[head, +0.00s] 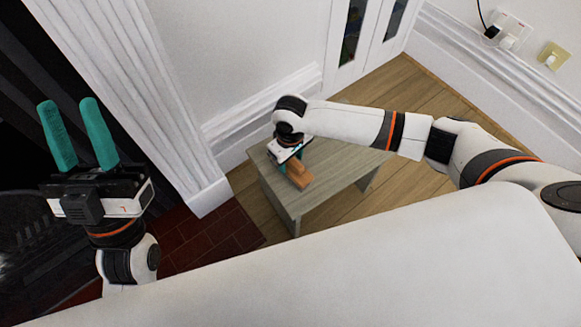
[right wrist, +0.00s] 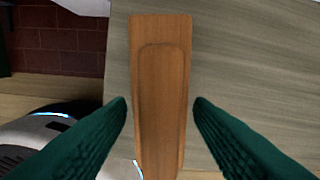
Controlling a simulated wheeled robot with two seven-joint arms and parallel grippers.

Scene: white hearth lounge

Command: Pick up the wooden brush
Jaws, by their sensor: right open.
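The wooden brush (head: 298,175) lies on a small grey wooden table (head: 318,192), below my right gripper (head: 290,160). In the right wrist view, the orange-brown brush (right wrist: 161,70) runs lengthwise between the two green fingers of my right gripper (right wrist: 160,112). The fingers are open, one on each side of it, with a small gap visible on both sides. The part of the brush nearest the wrist is cut off by the frame edge. My left gripper (head: 77,135) is raised at the far left, its teal fingers apart, with nothing between them.
A white fluted pillar (head: 130,90) and a dark fireplace opening (head: 25,100) are at left. White skirting (head: 265,108) runs close behind the table. Dark red tiles (head: 205,240) and wooden floor (head: 405,95) surround the table. Sockets (head: 510,38) with plugs are at upper right.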

